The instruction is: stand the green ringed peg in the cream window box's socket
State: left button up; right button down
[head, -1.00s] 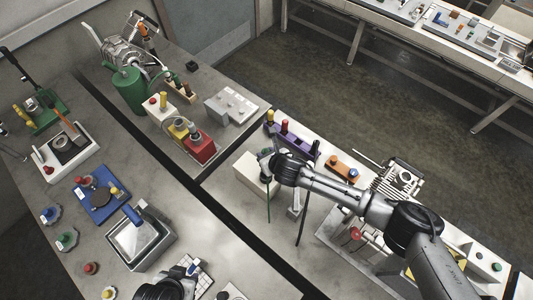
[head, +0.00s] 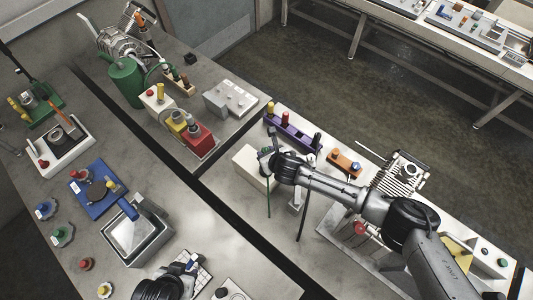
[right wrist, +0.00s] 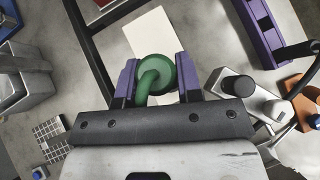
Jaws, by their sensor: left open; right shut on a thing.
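The green ringed peg (right wrist: 156,75) is between the purple fingertips of my right gripper (right wrist: 155,82) in the right wrist view, seen from above with its ring towards the camera. In the head view my right gripper (head: 268,163) is shut on it, and the green shaft (head: 268,204) hangs down below. A plain cream box (head: 246,170), likely the window box, lies just behind and beside the gripper; it also shows beyond the peg in the right wrist view (right wrist: 150,32). Its socket is not visible. My left gripper (head: 190,267) is open at the bottom edge, partly cut off.
A purple rack (head: 290,131) with pegs stands behind the right gripper, an orange block (head: 345,162) to its right. A grey open-topped bin (head: 140,240) stands at the left. A red and yellow fixture (head: 197,136) is further back. Bare bench lies between the bin and cream box.

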jog(key=shift+f, duration=0.1)
dwell(0.5)
jog(key=shift+f, duration=0.1)
jog(key=shift+f+b, duration=0.7)
jog(key=shift+f, duration=0.15)
jog(key=shift+f+b, duration=0.55)
jog(key=shift+f, duration=0.3)
jog(key=shift+f, duration=0.2)
dwell(0.4)
jog(key=c, duration=0.7)
grip_release()
